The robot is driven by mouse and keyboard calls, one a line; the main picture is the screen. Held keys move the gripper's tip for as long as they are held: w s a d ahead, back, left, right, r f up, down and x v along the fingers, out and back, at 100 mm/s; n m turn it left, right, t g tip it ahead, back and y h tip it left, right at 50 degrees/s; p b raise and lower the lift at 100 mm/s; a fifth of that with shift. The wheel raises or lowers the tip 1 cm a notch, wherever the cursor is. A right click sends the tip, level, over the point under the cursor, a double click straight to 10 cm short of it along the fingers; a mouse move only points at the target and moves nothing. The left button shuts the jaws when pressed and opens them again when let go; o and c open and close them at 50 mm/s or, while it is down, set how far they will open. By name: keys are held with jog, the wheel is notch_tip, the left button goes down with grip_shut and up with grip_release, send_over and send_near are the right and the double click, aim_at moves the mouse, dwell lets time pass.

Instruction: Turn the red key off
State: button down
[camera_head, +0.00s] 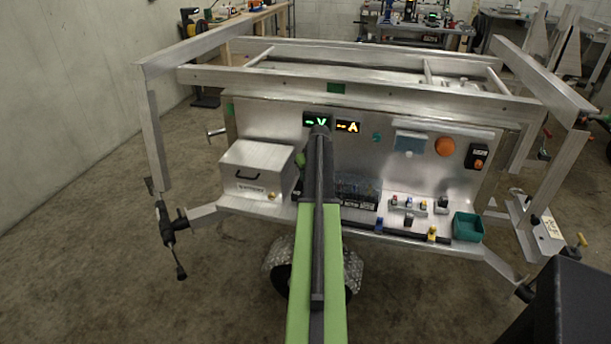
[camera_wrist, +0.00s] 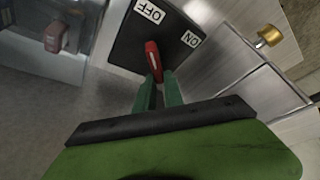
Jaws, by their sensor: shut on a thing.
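The red key (camera_wrist: 153,56) stands on a black switch plate (camera_wrist: 150,35) in the wrist view. The plate carries an OFF label (camera_wrist: 149,11) and an ON label (camera_wrist: 192,39). My gripper (camera_wrist: 158,82) has its two green fingers closed around the lower end of the red key. The key's upper end shows between the two labels, pointing nearer to OFF than to ON. In the head view my arm covers the key and the gripper.
A metal box (camera_head: 256,170) with a black handle sits left of my arm, and a brass lock (camera_wrist: 269,35) shows at the right of the wrist view. Another red part (camera_wrist: 54,37) is at the upper left.

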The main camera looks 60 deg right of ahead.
jog(key=shift+s, duration=0.1)
jog(key=c, duration=1.4)
grip_release()
jog(key=shift+c, duration=0.2)
jog(key=shift+r, duration=0.1)
jog(key=p+v, duration=1.6)
jog(key=v, duration=0.1)
